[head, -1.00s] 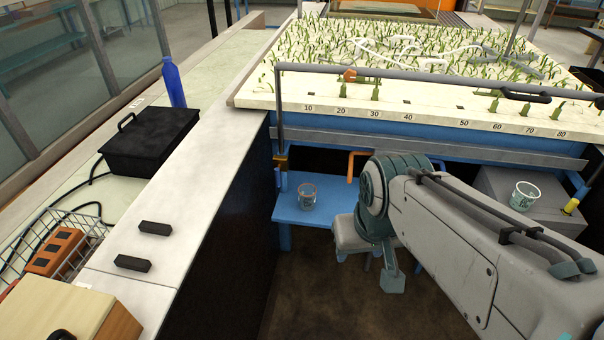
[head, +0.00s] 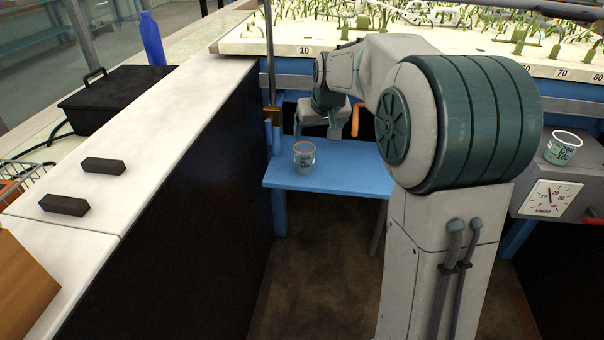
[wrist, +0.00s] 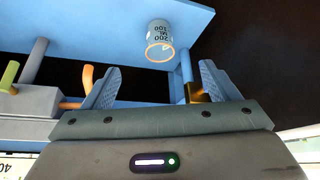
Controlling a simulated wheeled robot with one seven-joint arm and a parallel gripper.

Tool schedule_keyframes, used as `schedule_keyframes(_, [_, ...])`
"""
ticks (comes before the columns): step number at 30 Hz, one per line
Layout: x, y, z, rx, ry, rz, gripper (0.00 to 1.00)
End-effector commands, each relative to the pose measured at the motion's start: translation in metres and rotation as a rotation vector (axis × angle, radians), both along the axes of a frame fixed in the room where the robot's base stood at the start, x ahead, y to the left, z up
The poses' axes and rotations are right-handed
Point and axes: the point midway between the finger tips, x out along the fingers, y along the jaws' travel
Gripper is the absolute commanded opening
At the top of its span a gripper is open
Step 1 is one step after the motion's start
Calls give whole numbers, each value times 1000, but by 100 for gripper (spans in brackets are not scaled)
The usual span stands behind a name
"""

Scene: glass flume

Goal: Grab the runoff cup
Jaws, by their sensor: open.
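A clear measuring cup with an orange rim (head: 304,158) stands upright on the blue shelf (head: 345,175), near its left end. In the wrist view the same cup (wrist: 158,36) is beyond my fingertips, roughly centred between them, rim towards me. My gripper (head: 317,131) is above and behind the cup, open and empty, not touching it; its spread fingers also show in the wrist view (wrist: 160,68). A second clear measuring cup (head: 565,149) with a pale rim stands on the grey box at the right. I cannot tell from labels which is the runoff cup.
The grey box has a dial (head: 549,198). An upright post (head: 271,110) and an orange hooked pipe (head: 355,121) are close to my gripper. A pale-topped counter (head: 150,130) with two dark blocks borders the left. The planted flume bed (head: 250,44) is above the shelf.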

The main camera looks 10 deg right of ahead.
Motion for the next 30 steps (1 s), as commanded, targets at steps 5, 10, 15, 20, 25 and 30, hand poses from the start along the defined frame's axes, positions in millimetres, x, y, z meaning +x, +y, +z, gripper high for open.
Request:
schedule_keyframes(5, [52,-4,-61,3,-38,7,81])
schedule_keyframes(10, [75,-5,-79,5,-60,10,81])
schedule_keyframes(15, [87,-5,-96,6,-62,11,81])
schedule_keyframes(20, [104,-4,-124,6,-62,11,81])
schedule_keyframes(25, [119,-2,-146,6,-63,11,81])
schedule_keyframes(30, [125,-2,-154,5,-64,11,81])
